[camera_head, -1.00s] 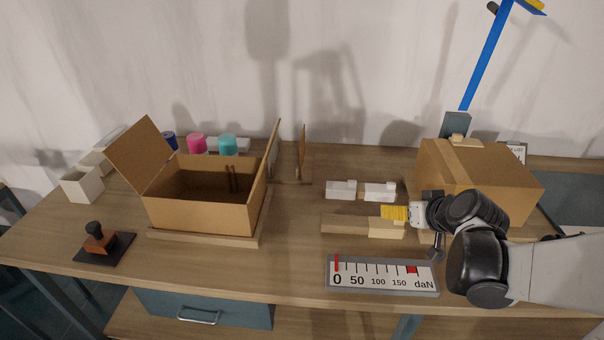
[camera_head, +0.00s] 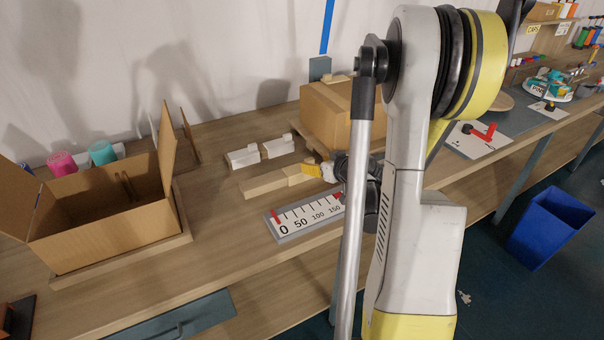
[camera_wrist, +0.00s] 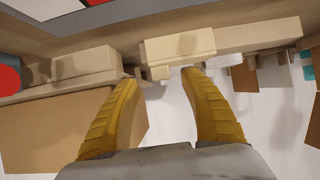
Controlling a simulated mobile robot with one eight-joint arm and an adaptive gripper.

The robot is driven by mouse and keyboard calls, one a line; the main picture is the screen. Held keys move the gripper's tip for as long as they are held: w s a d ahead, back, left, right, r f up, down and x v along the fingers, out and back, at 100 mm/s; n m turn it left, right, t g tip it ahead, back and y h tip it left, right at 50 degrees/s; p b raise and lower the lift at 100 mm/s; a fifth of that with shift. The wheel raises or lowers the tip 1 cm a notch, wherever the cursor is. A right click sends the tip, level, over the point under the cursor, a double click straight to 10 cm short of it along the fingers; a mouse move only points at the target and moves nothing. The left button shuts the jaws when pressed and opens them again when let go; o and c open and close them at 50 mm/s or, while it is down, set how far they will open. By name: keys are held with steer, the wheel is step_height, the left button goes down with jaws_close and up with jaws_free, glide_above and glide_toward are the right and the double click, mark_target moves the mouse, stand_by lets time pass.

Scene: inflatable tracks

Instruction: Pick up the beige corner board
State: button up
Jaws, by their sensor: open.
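A light beige piece (camera_head: 302,174), which I take for the beige corner board, lies on the workbench against a longer, browner board (camera_head: 263,185). My gripper (camera_head: 318,170) is over its right end, with yellow fingertips close to it. In the wrist view the same light beige piece (camera_wrist: 182,46) is just beyond the tips of my gripper (camera_wrist: 160,74), and the browner board (camera_wrist: 252,37) runs on to the right. The fingers are apart and hold nothing visible. I cannot tell whether they touch the piece. My arm hides part of this area in the head view.
A closed cardboard box (camera_head: 335,115) stands behind my gripper. White blocks (camera_head: 243,156) lie behind the boards. A scale sign (camera_head: 300,216) lies in front. An open cardboard box (camera_head: 105,235) stands left. Another tan block (camera_wrist: 87,63) is beside my gripper in the wrist view.

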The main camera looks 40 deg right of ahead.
mark_target(310, 159)
steer(key=b+x, duration=0.1)
steer(key=x, duration=0.3)
steer(key=shift+w+r+b, duration=0.2)
steer(key=shift+w+b, duration=0.15)
steer(key=c, duration=1)
steer(key=shift+c, duration=0.2)
steer(key=shift+r, duration=0.15)
